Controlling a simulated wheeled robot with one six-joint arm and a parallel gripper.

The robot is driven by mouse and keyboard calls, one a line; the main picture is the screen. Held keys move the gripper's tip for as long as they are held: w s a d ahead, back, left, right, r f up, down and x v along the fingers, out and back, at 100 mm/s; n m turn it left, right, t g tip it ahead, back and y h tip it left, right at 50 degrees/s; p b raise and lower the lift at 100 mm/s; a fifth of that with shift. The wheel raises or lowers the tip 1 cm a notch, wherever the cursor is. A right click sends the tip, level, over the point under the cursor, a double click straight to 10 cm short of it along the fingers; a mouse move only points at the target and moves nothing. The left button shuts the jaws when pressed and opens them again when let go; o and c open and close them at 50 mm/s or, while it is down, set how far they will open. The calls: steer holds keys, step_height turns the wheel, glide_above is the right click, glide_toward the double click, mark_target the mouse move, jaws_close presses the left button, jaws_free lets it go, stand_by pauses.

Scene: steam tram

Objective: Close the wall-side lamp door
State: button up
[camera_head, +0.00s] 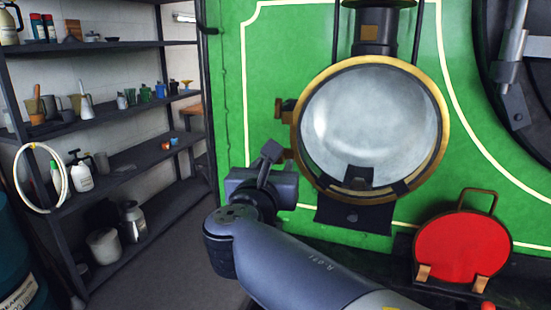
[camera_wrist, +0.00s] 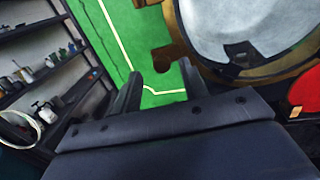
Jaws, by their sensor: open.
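The lamp (camera_head: 368,125) is a round housing with a brass rim (camera_head: 444,120) on the green tram front. Its pale reflector and a dark fitting at the bottom show inside the rim. Brass lugs (camera_head: 286,110) stick out at its left edge; I cannot tell how far the door stands open. My gripper (camera_head: 268,160) is left of the lamp's lower part, apart from the rim in the picture. In the wrist view my gripper (camera_wrist: 160,82) has its two fingers apart with nothing between them, and the brass rim (camera_wrist: 180,25) lies beyond, to the upper right.
A red disc with a handle (camera_head: 462,248) stands at the lower right. A dark round door (camera_head: 520,85) is at the right edge. Dark shelves (camera_head: 110,45) with bottles and cans line the wall at left. Bare floor (camera_head: 170,250) lies between shelves and tram.

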steer(key=shift+w+d, duration=0.15)
steer(key=shift+w, duration=0.45)
steer(key=shift+w+d, duration=0.15)
steer(key=shift+w, duration=0.4)
steer(key=shift+c, duration=0.2)
jaws_close()
